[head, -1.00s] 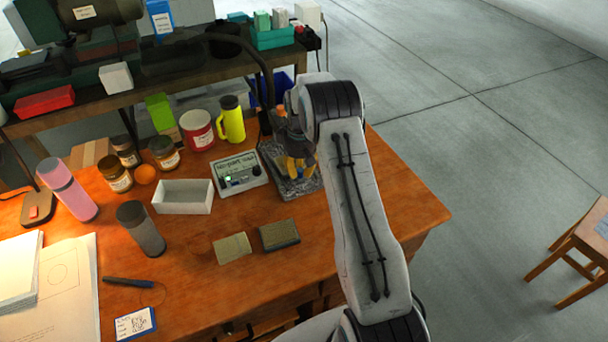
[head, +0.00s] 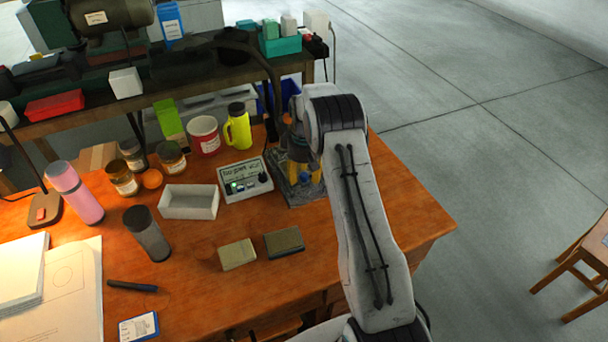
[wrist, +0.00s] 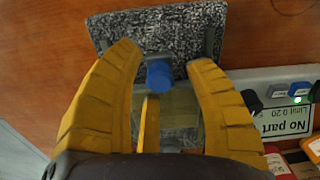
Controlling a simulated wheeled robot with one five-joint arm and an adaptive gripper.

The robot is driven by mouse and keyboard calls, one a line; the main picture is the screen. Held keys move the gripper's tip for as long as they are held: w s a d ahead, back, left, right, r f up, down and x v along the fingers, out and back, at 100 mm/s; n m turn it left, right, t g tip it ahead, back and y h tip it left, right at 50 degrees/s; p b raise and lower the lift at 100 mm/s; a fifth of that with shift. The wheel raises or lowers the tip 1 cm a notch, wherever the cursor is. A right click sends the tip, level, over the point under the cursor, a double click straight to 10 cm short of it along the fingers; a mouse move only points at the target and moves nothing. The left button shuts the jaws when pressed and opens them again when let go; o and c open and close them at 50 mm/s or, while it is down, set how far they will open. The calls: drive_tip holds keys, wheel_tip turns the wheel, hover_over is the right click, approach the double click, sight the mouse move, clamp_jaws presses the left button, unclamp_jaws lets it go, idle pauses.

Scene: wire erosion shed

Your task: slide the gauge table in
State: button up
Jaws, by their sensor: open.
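The gauge stands on a speckled grey granite base (head: 290,197) on the wooden bench. In the wrist view the granite (wrist: 155,28) fills the top middle. A blue knob (wrist: 159,74) lies between my yellow fingers, with gaps on both sides. A pale, partly see-through plate (wrist: 180,108), seemingly the gauge table, shows below the knob, with a narrow yellow strip beside it. My gripper (wrist: 163,58) is open over the gauge; it also shows in the head view (head: 304,180). My gripper and arm hide part of the gauge, so how far the table is in cannot be told.
A grey control box (head: 245,180) with a green light stands close left of the gauge. Two small blocks (head: 284,242) lie in front. The bench's right edge is clear.

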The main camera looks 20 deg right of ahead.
drive_tip(key=shift+r, duration=0.1)
wheel_tip(320, 180, up, 12)
idle(0.7)
drive_tip(key=shift+o, duration=0.2)
drive_tip(key=shift+d, duration=0.1)
drive_tip(key=shift+c, duration=0.2)
